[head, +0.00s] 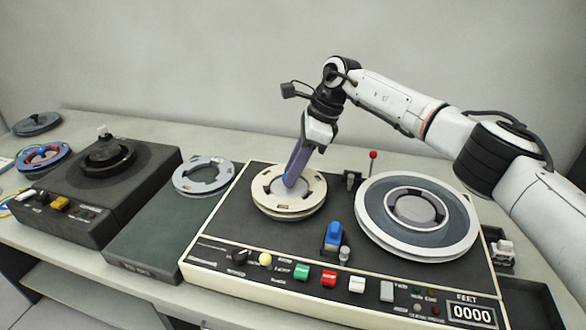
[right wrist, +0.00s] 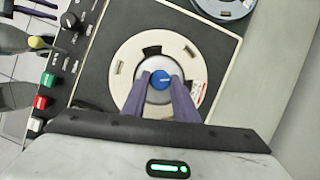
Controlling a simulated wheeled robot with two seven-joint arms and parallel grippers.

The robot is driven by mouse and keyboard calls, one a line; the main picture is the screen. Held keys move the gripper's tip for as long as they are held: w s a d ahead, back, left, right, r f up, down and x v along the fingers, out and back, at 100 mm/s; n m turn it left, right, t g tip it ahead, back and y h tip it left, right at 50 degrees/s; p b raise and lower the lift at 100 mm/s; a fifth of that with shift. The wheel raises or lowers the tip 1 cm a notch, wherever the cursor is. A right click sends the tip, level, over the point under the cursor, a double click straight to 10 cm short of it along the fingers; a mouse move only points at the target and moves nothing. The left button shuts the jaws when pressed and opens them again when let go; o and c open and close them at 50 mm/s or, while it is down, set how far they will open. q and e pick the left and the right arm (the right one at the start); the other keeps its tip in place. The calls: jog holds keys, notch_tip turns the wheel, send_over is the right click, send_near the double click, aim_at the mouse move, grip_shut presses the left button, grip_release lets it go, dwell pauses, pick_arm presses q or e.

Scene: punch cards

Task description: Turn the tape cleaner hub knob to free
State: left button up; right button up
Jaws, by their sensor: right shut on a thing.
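The tape cleaner (head: 290,235) is a black-topped deck with a cream rim and two reels. The blue hub knob (right wrist: 160,80), with a pale pointer line, sits at the centre of its cream left reel (head: 268,207). My right gripper (head: 290,180) reaches down onto that hub and hides the knob in the head view. In the right wrist view its two purple fingers (right wrist: 161,84) are shut on the knob, one on each side. What seems to be my left gripper (right wrist: 48,28) shows at the upper left of the right wrist view, its fingers apart and empty, away from the deck.
The grey-and-white right reel (head: 415,215) lies beside it. A blue lever (head: 333,235), a red-tipped lever (head: 373,156) and coloured buttons (head: 302,271) stand on the deck. A grey reel (head: 202,175) and a dark machine (head: 95,190) are to the left.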

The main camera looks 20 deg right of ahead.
jog(key=shift+n, duration=0.6)
jog(key=shift+g, duration=0.3)
jog(key=o, duration=1.1)
jog(key=shift+c, duration=0.2)
jog(key=v, duration=1)
jog(key=shift+r, duration=0.2)
jog(key=shift+d, duration=0.1)
